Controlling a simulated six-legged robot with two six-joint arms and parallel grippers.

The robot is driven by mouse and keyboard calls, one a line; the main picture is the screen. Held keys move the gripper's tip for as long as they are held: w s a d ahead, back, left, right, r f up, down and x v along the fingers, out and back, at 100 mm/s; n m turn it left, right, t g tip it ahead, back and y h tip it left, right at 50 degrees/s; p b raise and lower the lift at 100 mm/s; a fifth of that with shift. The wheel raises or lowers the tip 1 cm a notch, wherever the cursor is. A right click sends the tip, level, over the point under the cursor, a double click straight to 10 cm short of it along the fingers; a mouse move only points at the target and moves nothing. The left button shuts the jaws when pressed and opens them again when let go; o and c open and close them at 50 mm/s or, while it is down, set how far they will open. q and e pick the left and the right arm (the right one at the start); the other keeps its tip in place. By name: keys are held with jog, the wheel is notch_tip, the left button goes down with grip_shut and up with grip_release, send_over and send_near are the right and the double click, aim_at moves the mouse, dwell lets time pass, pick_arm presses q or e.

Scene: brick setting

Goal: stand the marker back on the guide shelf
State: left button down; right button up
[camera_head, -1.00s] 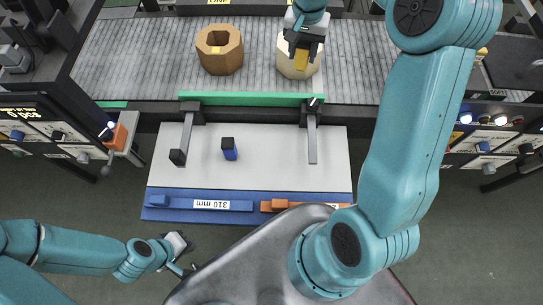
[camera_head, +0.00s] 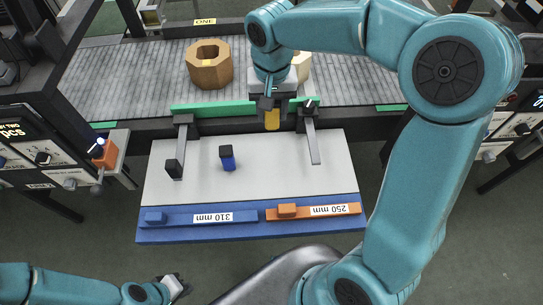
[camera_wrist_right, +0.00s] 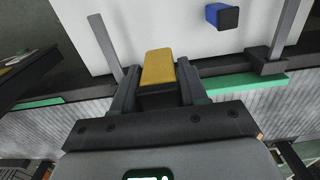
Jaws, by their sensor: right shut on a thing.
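My right gripper (camera_head: 271,107) is shut on a yellow block-shaped marker (camera_head: 272,121), with its end sticking out of the jaws. The held marker also shows in the right wrist view (camera_wrist_right: 158,66), between the two fingers. It appears over the conveyor's front edge, near the back of the pale shelf (camera_head: 265,183); its height is hard to tell. A blue block with a black top (camera_head: 227,160) stands on the shelf, left of the held marker. My left gripper (camera_head: 172,287) is low at the bottom left, apart from the shelf; its jaws are too small to judge.
A brown octagonal ring (camera_head: 209,72) and a partly hidden cream piece (camera_head: 301,66) are on the conveyor (camera_head: 130,75). A green rail (camera_head: 215,108) runs along its front edge. Two dark brackets flank the shelf. Blue (camera_head: 165,227) and orange (camera_head: 350,209) strips carry 310 mm and 250 mm labels.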

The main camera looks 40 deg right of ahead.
notch_tip(320, 180, down, 16)
jog(key=shift+a, duration=0.1)
jog(key=shift+f, duration=0.15)
jog(key=shift+a, duration=0.1)
jog(key=shift+f, duration=0.1)
jog(key=o, duration=0.8)
jog(key=shift+o, duration=0.2)
jog(key=shift+s, duration=0.1)
